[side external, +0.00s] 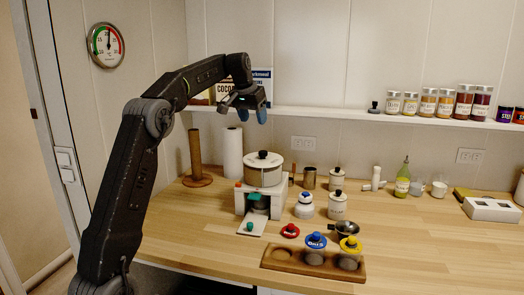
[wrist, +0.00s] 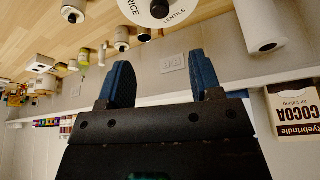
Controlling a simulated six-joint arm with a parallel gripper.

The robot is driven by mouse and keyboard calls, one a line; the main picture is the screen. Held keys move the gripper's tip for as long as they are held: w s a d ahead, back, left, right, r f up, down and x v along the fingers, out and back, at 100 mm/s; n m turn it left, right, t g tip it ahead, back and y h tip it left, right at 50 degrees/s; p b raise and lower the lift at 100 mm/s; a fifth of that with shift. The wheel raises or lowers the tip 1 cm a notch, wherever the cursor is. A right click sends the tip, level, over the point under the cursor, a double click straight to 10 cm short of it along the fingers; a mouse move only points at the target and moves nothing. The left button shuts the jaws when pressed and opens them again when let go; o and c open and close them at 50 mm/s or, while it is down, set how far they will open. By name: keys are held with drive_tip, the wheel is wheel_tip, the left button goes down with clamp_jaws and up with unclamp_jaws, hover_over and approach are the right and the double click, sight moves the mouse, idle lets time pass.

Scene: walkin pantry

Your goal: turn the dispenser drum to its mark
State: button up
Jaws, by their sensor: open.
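The dispenser drum (side external: 262,175) is a pale cylinder with a white lid and a dark knob, on a white stand (side external: 241,203) on the counter. In the wrist view the drum's lid (wrist: 138,12) is cut by the top edge and shows the words RICE and LENTILS. A small orange-red spot (side external: 238,184) shows at the stand's upper left; I cannot tell whether it is the mark. My gripper (side external: 253,114) is open and empty, above the drum and apart from it. Its two blue fingers also show in the wrist view (wrist: 160,80).
A paper towel roll (side external: 232,153) and a brown post holder (side external: 197,160) stand left of the drum. Several canisters stand to its right. A wooden tray (side external: 285,263) with lidded jars lies in front. A shelf (side external: 340,116) with jars and a cocoa box (wrist: 295,105) runs behind.

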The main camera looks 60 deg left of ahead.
sight(262, 151)
drive_tip(key=x, duration=1.3)
drive_tip(key=shift+w+a+f, duration=0.1)
drive_tip(key=shift+f, duration=0.2)
clamp_jaws()
